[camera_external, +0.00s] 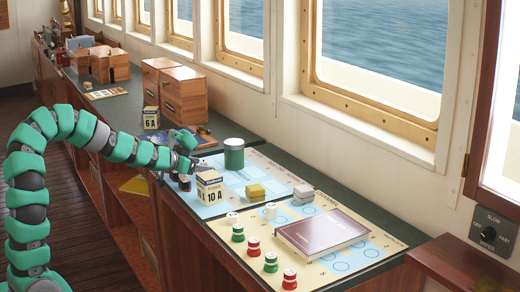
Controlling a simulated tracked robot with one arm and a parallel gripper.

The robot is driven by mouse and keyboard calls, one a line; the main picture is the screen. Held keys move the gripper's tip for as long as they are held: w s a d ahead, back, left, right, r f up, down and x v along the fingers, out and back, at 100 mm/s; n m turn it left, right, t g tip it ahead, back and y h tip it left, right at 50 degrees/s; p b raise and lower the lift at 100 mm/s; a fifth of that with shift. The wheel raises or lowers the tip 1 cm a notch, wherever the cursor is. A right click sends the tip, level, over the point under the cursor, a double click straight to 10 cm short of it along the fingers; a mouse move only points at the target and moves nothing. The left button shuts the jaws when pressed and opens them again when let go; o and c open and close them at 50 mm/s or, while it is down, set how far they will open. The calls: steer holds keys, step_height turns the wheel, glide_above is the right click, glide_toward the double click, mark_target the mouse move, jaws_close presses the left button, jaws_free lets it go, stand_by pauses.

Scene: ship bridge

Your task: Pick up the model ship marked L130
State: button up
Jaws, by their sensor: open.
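My green and grey arm reaches in from the left, and my gripper (188,160) is open above the left edge of the counter. It is left of a dark green cylinder with a pale top (234,154) and behind a block marked 10 A (210,188). Small dark objects (181,182) stand just below the gripper, partly hidden by it; I cannot tell what they are. I cannot read L130 anywhere, and no model ship can be made out for certain. Nothing is visibly held.
Charts (255,232) cover the near counter. Wooden boxes (183,97) and a 6 A block (151,118) stand farther back. Windows line the right.

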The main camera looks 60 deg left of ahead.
steer(key=c, duration=1.2)
